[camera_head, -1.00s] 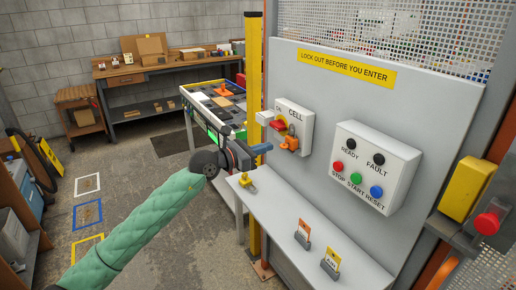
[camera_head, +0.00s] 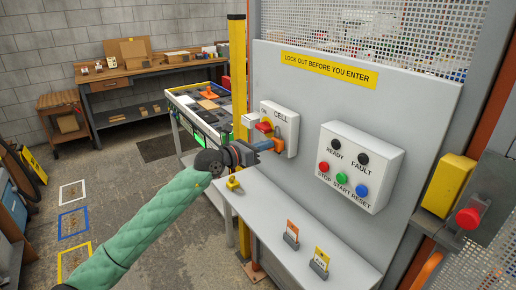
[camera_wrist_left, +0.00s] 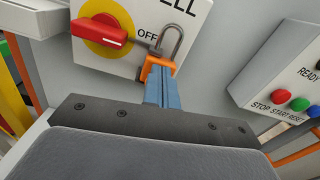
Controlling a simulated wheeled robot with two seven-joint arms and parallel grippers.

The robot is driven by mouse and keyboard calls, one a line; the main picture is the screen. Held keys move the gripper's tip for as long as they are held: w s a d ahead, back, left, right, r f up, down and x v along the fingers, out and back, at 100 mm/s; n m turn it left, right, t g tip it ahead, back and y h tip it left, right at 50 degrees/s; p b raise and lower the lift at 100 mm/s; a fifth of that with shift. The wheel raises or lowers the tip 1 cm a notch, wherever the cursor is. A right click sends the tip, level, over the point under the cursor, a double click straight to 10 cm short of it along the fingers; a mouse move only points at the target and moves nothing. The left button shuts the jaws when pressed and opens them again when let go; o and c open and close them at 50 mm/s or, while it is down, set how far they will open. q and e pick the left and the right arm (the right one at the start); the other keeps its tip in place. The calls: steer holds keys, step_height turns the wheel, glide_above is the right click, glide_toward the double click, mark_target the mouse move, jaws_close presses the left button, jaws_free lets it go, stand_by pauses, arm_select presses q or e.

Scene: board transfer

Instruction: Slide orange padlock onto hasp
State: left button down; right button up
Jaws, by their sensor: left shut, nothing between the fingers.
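The orange padlock (camera_head: 279,147) is at the CELL switch box (camera_head: 286,119), below the red switch handle (camera_head: 265,127). In the left wrist view, the padlock (camera_wrist_left: 152,66) has its grey shackle up, beside the OFF mark and next to the tip of the red handle (camera_wrist_left: 98,32). I cannot tell whether the shackle runs through the hasp. My left gripper (camera_head: 272,145) is shut with its blue fingers together. Its fingertips (camera_wrist_left: 160,82) are right at the padlock body and hide part of it; contact is unclear. My right gripper is not in view.
A grey shelf (camera_head: 270,205) runs below the panel, with a small yellow item (camera_head: 232,183) and two tag holders (camera_head: 291,236). A white button box (camera_head: 361,166) is right of the switch. A yellow post (camera_head: 238,80) stands left of the panel.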

arm_select(q)
steer(key=shift+w+d, duration=0.1)
steer(key=shift+d, duration=0.05)
steer(key=shift+w+d, duration=0.1)
steer(key=shift+d, duration=0.1)
stand_by(0.4)
steer(key=shift+a, duration=0.1)
